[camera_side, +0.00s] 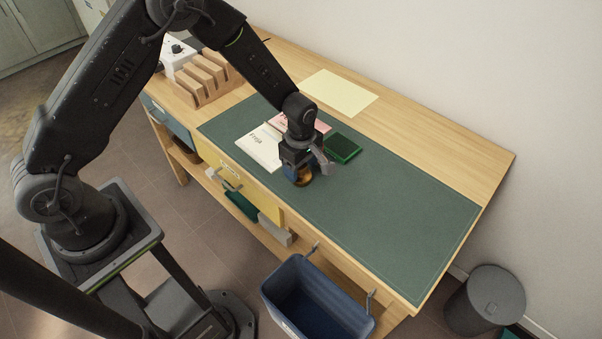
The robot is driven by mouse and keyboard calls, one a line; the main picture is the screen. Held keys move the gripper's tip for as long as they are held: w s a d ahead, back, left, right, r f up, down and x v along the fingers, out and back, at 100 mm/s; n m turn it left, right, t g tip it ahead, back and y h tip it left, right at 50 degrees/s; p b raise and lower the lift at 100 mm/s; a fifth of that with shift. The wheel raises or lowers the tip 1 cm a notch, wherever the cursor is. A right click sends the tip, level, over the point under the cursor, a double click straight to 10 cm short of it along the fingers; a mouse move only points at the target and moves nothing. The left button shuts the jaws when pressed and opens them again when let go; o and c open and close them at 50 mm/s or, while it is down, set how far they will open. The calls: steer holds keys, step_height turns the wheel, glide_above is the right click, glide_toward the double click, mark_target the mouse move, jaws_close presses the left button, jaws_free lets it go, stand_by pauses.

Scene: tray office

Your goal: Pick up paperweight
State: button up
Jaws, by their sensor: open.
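A small rounded brown, amber-looking object (304,180), which looks like the paperweight, sits on the green desk mat (390,215). My gripper (306,172) is directly over it, pointing down, with its fingers at the object's sides. The jaws are open. The fingers and gripper body hide much of the object, and I cannot tell whether they touch it.
A white paper (260,147), a pink paper (315,124) and a green-edged dark pad (343,149) lie close by. A wooden rack (207,78) stands at the back left. A blue bin (315,297) hangs at the front edge. The mat's right side is clear.

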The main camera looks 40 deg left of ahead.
steer(key=shift+f, duration=0.25)
steer(key=shift+c, duration=0.4)
jaws_close()
steer(key=shift+w+r, duration=0.1)
